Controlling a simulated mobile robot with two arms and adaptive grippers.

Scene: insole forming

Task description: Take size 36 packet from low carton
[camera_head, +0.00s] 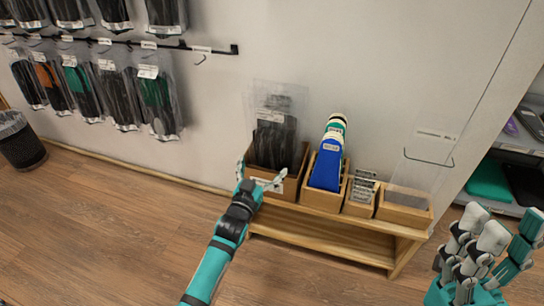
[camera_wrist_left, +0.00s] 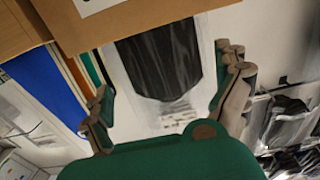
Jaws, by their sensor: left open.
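My left gripper (camera_head: 262,177) is open at the front left of the brown carton (camera_head: 290,187) on the low wooden bench. Clear packets with dark insoles (camera_head: 274,140) stand upright in this carton. In the left wrist view, the open fingers of my left gripper (camera_wrist_left: 166,74) lie to either side of a clear packet with a black insole (camera_wrist_left: 160,52); I cannot tell if they touch it. The carton's cardboard wall (camera_wrist_left: 95,35) with a white label crosses the top. The packet's size print is not readable. My right gripper (camera_head: 497,232) is open and empty at the lower right.
Right of the carton stand a box with blue and green insoles (camera_head: 326,165), a small box (camera_head: 360,197) and another box (camera_head: 405,208). Packets hang on a wall rack (camera_head: 155,95). A dark bin (camera_head: 20,140) stands far left. The floor in front is clear.

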